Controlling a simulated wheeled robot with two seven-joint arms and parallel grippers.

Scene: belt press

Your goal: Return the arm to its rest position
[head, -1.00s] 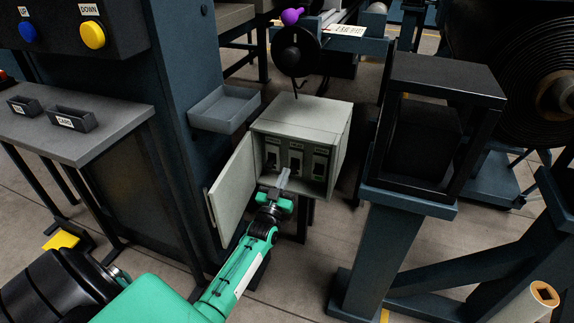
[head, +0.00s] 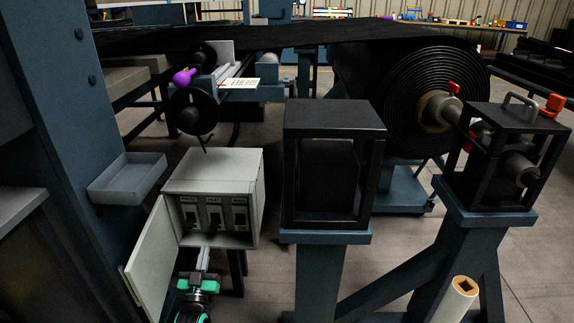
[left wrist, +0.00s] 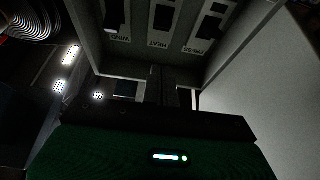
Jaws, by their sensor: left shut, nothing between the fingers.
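My left arm comes up from the bottom of the head view. Its gripper (head: 203,260) is shut and empty, just in front of the open grey switch box (head: 212,170). The box door (head: 152,262) hangs open to the left. Inside are three breaker switches in a row (head: 214,215). In the left wrist view the labels WIND, HEAT and PRESS (left wrist: 158,44) show upside down above the fingers (left wrist: 168,88). Whether the fingertips touch the box cannot be told. My right gripper is not in view.
A grey tray (head: 127,178) is fixed to the blue column left of the box. A black frame on a blue post (head: 334,120) stands to the right. A large black roll (head: 405,85) is behind it. Some floor is clear between the posts.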

